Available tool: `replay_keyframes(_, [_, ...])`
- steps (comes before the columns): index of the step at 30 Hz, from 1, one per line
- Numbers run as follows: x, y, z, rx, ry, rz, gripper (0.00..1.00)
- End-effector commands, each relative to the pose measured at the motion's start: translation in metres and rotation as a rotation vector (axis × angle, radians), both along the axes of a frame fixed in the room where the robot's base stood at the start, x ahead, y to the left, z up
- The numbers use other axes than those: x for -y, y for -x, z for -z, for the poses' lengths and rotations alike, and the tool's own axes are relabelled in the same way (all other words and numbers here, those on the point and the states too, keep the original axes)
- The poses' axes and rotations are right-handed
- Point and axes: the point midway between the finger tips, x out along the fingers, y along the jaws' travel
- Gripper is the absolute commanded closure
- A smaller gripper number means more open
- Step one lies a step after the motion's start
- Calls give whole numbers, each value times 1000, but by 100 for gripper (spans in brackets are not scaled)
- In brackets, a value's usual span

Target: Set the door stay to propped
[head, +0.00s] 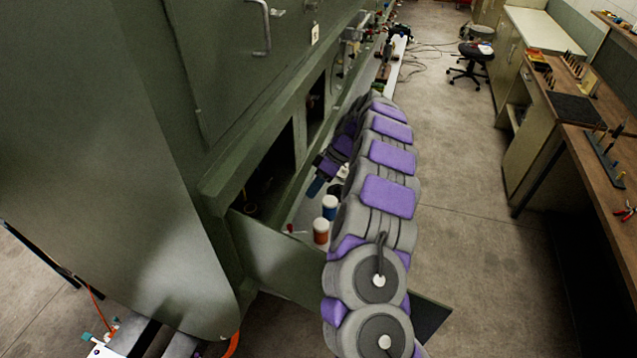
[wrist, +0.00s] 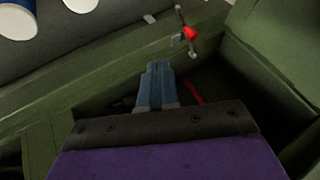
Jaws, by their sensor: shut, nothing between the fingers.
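A small metal lever with a red knob (wrist: 189,34), which looks like the door stay, sits on the green frame edge in the wrist view. A small red-tipped part (head: 290,229) near the open door panel (head: 275,258) in the head view may be the same piece. My gripper (wrist: 156,68) shows blue fingers pressed together, empty, pointing toward the frame edge, below and left of the red knob and apart from it. Whether the stay is propped is unclear.
An orange-and-white bottle (head: 321,231) and a blue-and-white bottle (head: 329,207) stand on a ledge beside my arm. The dark bay (head: 265,185) lies left of them. A red strip (wrist: 193,90) shows inside the opening. A workbench (head: 592,130) stands right, across clear floor.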

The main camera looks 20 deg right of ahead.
Motion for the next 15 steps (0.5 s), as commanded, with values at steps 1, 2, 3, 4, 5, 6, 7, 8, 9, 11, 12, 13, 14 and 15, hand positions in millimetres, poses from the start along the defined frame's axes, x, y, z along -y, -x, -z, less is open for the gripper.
replay_keyframes(1, [-6, 2, 6, -4, -2, -3, 100])
replay_keyframes(2, [-9, 3, 10, -3, -2, -2, 100])
replay_keyframes(3, [-13, 3, 17, -4, -2, -1, 100])
replay_keyframes(4, [-17, 4, 22, -6, -3, -1, 100])
replay_keyframes(5, [-21, 5, 26, -7, -2, -2, 100])
replay_keyframes(6, [-25, 5, 32, -4, -1, -2, 100])
replay_keyframes(7, [-29, 5, 37, -3, 0, -1, 100])
replay_keyframes(8, [-32, 6, 42, -4, 0, -1, 100])
replay_keyframes(9, [-37, 8, 48, -5, -1, -2, 100])
replay_keyframes(11, [-40, 11, 49, -1, -1, 0, 100])
replay_keyframes(12, [-42, 14, 49, -1, 0, 1, 100])
replay_keyframes(13, [-44, 16, 49, -1, 0, 1, 100])
replay_keyframes(14, [-46, 18, 49, 0, -1, 0, 100])
replay_keyframes(15, [-49, 22, 49, -2, -2, -1, 100])
